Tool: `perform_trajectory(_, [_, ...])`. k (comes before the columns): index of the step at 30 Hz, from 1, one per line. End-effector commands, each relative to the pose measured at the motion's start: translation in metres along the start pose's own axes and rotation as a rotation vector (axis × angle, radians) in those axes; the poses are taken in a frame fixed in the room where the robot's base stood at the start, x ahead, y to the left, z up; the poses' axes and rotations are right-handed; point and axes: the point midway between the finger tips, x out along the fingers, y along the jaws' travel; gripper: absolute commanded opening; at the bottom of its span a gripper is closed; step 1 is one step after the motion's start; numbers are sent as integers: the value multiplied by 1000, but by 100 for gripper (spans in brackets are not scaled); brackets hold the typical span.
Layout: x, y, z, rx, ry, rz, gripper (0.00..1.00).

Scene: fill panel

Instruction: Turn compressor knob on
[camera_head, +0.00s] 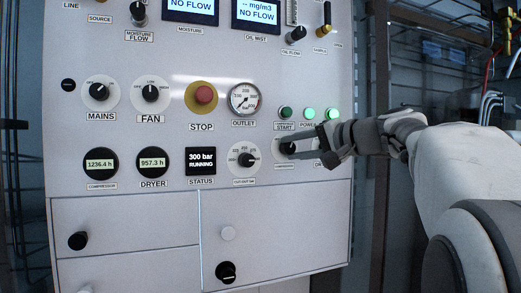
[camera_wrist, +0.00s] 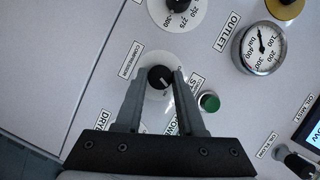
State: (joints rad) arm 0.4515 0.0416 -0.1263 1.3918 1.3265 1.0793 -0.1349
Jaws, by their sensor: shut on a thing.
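The compressor knob (camera_wrist: 160,77) is a black knob with a white pointer line on a white round plate, beside a label reading COMPRESSOR. In the wrist view it sits between the two grey fingers of my gripper (camera_wrist: 156,82), which is shut on it. In the head view my gripper (camera_head: 290,147) reaches in from the right and partly covers the compressor knob (camera_head: 287,149). The status display (camera_head: 201,161) reads 300 bar RUNNING. The exact pointer direction of the knob is hard to read in the head view.
A green start button (camera_wrist: 209,102) lies close to the right finger. The outlet gauge (camera_head: 244,99), red stop button (camera_head: 205,95) and cut-out dial (camera_head: 244,160) are to the left of my gripper. Green lamps (camera_head: 309,113) are above it.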

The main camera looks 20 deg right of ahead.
Motion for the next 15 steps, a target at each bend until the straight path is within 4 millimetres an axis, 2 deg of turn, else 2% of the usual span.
perform_trajectory(6, [0, 2, 0, 166, 3, -70, 0])
perform_trajectory(15, [0, 2, 0, 323, 2, -135, 0])
